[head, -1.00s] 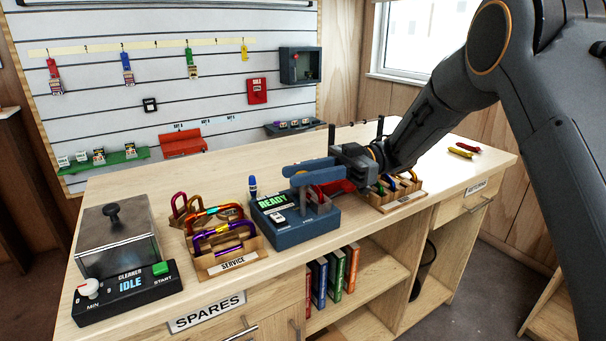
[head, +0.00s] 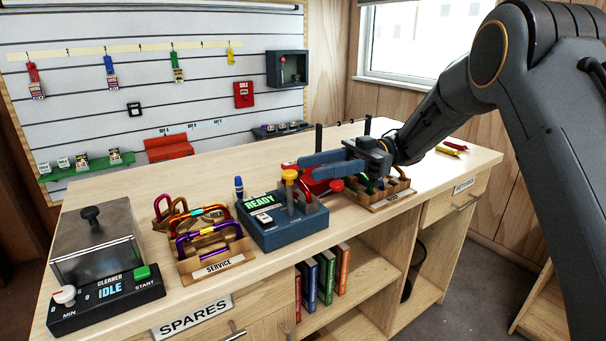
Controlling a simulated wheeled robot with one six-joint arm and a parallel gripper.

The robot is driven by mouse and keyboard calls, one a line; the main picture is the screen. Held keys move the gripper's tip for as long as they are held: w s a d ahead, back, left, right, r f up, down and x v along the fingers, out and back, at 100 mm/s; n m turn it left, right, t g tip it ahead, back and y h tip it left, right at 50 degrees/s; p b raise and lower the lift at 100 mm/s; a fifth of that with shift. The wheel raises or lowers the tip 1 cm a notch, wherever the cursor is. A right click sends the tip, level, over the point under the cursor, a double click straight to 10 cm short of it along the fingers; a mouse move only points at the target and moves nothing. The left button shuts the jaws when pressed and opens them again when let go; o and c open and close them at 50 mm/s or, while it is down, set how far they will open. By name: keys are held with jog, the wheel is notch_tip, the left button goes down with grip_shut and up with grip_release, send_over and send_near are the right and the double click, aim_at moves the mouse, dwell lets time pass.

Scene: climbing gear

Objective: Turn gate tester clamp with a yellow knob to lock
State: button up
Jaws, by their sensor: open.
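The gate tester (head: 284,234) is a dark blue box on the bench with a lit READY display. Its yellow knob (head: 289,175) stands upright on a post above the box. My gripper (head: 303,168) reaches in from the right, its blue finger pointing left. The fingertips are close to the knob, to its right in the picture; I cannot tell whether they touch it. The gripper is open, with nothing seen held in it. Red parts show behind and below the finger, partly hidden, and a small red knob (head: 337,184) shows to the right.
The SERVICE tray (head: 218,266) with several carabiners stands left of the tester. The cleaner (head: 107,284), showing IDLE, is at the far left. A wooden rack (head: 390,198) with carabiners sits under my wrist at right.

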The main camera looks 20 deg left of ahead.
jog(key=shift+w+d, duration=0.4)
jog(key=shift+c, duration=0.3)
jog(key=c, duration=0.4)
jog(key=shift+d+r+m+t+y, duration=0.1)
jog(key=shift+d+m+t+y, duration=0.25)
jog(key=shift+m, duration=0.35)
jog(key=c, duration=0.3)
jog(key=d+m+t+y+p, duration=0.1)
jog(key=m, duration=0.2)
jog(key=d+m+t+y+p, duration=0.1)
jog(key=d+m+t+p, duration=0.1)
jog(key=m, duration=0.2)
jog(key=d+m+t+y+p, duration=0.1)
jog(key=m+t, duration=0.1)
jog(key=m, duration=0.1)
jog(key=shift+w+d+r+m, duration=0.1)
jog(key=shift+d+r+m, duration=0.1)
jog(key=shift+d+m, duration=0.15)
grip_shut()
jog(key=s+d+f+m+t+p, duration=0.3)
jog(key=d+m+t+p, duration=0.35)
jog(key=m, duration=0.85)
jog(key=shift+t, duration=0.6)
jog(key=a, duration=0.4)
jog(key=a+p, duration=0.1)
jog(key=a, duration=0.3)
jog(key=w+a+p, duration=0.1)
jog(key=a, duration=0.4)
